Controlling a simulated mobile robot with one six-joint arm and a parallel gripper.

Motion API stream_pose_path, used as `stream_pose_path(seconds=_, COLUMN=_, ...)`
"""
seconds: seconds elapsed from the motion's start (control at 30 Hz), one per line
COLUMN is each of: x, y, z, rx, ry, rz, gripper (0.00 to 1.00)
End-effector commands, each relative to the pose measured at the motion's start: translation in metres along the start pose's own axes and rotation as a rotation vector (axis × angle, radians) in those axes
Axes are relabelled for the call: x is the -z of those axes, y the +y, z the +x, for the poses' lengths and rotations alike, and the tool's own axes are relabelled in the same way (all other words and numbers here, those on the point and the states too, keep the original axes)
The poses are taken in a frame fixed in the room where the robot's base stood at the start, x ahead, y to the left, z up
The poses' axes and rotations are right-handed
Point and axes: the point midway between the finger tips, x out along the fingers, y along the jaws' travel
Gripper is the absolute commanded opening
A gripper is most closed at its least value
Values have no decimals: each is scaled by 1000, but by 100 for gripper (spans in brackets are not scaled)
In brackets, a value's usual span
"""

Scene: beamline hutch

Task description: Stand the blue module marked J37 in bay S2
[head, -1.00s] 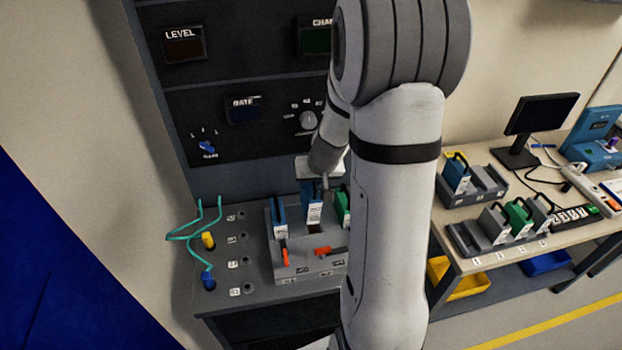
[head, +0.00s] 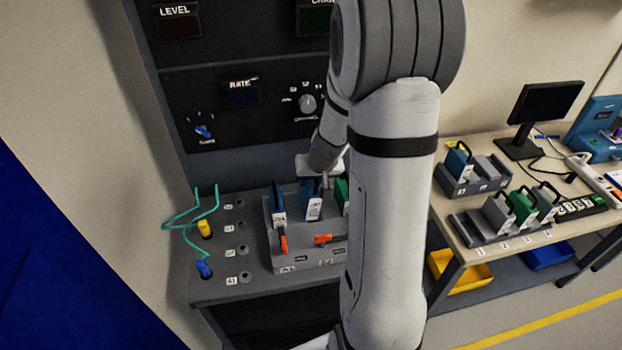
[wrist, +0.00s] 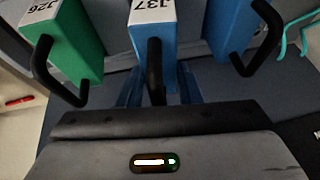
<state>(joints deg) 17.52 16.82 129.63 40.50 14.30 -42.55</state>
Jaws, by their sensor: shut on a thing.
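The blue module marked J37 (head: 313,206) is upright at the middle position of the grey bay block (head: 300,262), between another blue module (head: 278,203) and a green one (head: 342,192). In the wrist view its J37 label (wrist: 153,10) is readable and its black handle (wrist: 154,70) stands between my fingers. My gripper (head: 318,180) is shut on that handle, above the module. An orange lever (head: 322,239) lies sideways in front of J37. Whether the module is fully seated is hidden, and the bay labels are too small to read surely.
The green module (wrist: 65,40), marked J26, and the other blue module (wrist: 235,30) flank J37 closely. An orange lever (head: 284,244) stands upright in front of the left module. Teal cables (head: 195,225) loop at left. The side table (head: 480,262) holds more modules at right.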

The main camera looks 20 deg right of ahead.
Motion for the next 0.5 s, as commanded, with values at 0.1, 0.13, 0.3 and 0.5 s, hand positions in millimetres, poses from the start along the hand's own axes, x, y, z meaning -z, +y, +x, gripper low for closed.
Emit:
stream_pose_path(seconds=0.1, x=-12, y=0, z=7, rx=5, ry=-27, rz=0, gripper=0)
stream_pose_path(seconds=0.13, x=-12, y=0, z=7, rx=5, ry=-27, rz=0, gripper=0)
stream_pose_path(seconds=0.3, x=-11, y=0, z=6, rx=-1, ry=-28, rz=-2, gripper=0)
stream_pose_path(seconds=0.5, x=-12, y=2, z=6, rx=-18, ry=-29, rz=-9, gripper=0)
